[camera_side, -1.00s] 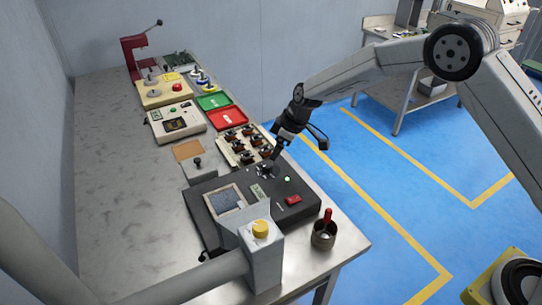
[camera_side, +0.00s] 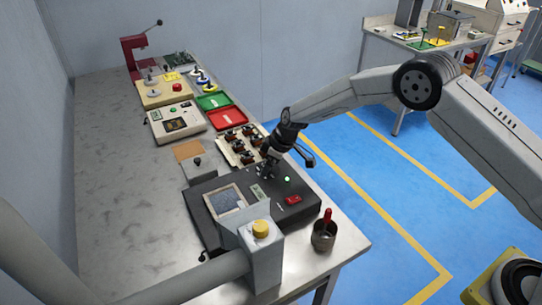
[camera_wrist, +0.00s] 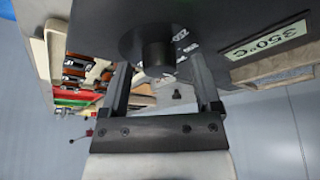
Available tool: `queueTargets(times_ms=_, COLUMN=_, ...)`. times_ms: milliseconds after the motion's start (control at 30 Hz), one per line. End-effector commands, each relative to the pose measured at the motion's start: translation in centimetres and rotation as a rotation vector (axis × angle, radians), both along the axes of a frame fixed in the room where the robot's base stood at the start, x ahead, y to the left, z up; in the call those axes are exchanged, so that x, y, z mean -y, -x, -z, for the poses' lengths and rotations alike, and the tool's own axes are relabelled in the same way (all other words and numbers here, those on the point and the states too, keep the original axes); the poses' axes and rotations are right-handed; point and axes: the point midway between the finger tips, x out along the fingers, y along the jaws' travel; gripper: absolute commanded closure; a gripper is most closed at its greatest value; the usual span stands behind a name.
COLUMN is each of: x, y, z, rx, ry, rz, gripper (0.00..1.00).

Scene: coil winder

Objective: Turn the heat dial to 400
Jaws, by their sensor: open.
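The heat unit is a dark flat box (camera_side: 232,218) at the near end of the bench. Its heat dial (camera_wrist: 155,48) is a black round knob on a wider disc, seen close in the wrist view. A display beside it (camera_wrist: 264,38) reads 350°C. My gripper (camera_side: 267,172) is over the far right part of the unit in the side view and hides the dial there. In the wrist view my gripper (camera_wrist: 158,80) is open, with one finger on each side of the knob. I cannot tell whether the fingers touch it.
A tray of coils (camera_side: 240,146) stands just beyond the unit, close to my gripper. A cup with a red-handled tool (camera_side: 324,237) stands at the near corner. The bench's left side is clear.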

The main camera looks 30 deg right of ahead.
Motion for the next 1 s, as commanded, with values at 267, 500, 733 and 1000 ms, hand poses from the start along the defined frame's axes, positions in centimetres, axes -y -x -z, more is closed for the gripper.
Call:
queueTargets(times_ms=267, x=0.01, y=0.01, z=0.00, rx=0.000, ry=0.000, rz=0.000, gripper=0.51)
queueTargets(times_ms=500, x=0.02, y=0.02, z=0.00, rx=0.000, ry=0.000, rz=0.001, gripper=1.00)
queueTargets(times_ms=733, x=0.00, y=0.04, z=0.00, rx=-0.002, ry=0.000, rz=0.014, gripper=1.00)
queueTargets(times_ms=1000, x=0.00, y=0.10, z=0.04, rx=-0.002, ry=0.001, rz=0.080, gripper=1.00)
